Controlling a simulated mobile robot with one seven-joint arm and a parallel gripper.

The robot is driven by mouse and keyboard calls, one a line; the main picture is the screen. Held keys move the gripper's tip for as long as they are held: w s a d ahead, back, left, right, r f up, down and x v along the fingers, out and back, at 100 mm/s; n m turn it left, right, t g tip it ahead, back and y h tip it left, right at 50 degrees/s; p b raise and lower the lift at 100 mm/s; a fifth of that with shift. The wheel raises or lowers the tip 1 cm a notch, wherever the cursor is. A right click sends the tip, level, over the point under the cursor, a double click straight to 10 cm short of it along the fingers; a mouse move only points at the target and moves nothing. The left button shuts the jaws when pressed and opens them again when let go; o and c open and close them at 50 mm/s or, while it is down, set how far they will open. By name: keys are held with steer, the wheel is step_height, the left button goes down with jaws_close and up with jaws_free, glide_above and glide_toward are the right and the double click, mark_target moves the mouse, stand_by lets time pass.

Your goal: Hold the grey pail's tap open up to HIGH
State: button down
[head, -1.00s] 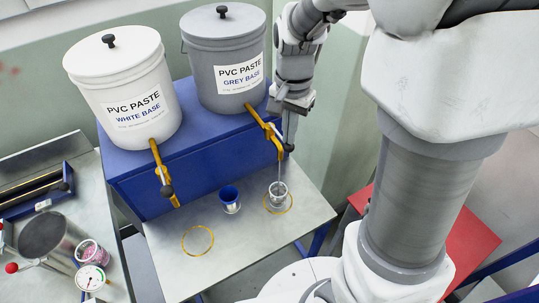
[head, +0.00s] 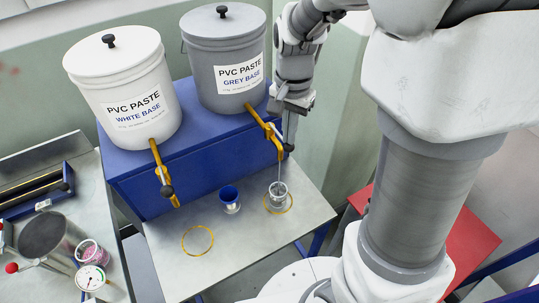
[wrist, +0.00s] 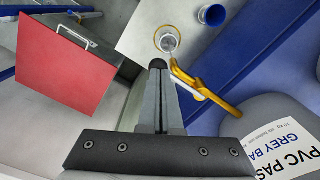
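The grey pail (head: 225,60), labelled PVC PASTE GREY BASE, stands on a blue stand. Its yellow tap (head: 265,128) points down at the front; it also shows in the wrist view (wrist: 200,88). A thin grey stream runs from the tap into a clear cup (head: 278,196), standing inside a yellow ring. The cup holds some grey paste; its level and any HIGH mark are too small to read. My gripper (wrist: 158,72) has its fingers together, with the tips at the tap's black knob (head: 289,147). Whether the knob is pinched between them is hidden.
A white pail (head: 125,85) with its own yellow tap (head: 161,172) stands to the left. A blue cup (head: 230,200) and an empty yellow ring (head: 198,241) are on the metal table (head: 250,250). A pot, a pink-filled cup and a gauge are at lower left.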

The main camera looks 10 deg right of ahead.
steer(key=shift+r+p, duration=1.75)
steer(key=shift+r, duration=0.2)
steer(key=shift+r, duration=0.1)
step_height(320, 180, up, 5)
steer(key=p, duration=0.4)
steer(key=s+r+n+t+b, duration=0.2)
steer(key=s+r+n, duration=0.1)
steer(key=s, duration=0.4)
steer(key=s+r+n+t+b, duration=0.2)
steer(key=s+r+n+t, duration=0.1)
steer(key=s+n, duration=0.2)
steer(key=shift+s+r+t, duration=0.3)
steer(key=shift+s+r, duration=0.05)
steer(key=shift+s, duration=0.6)
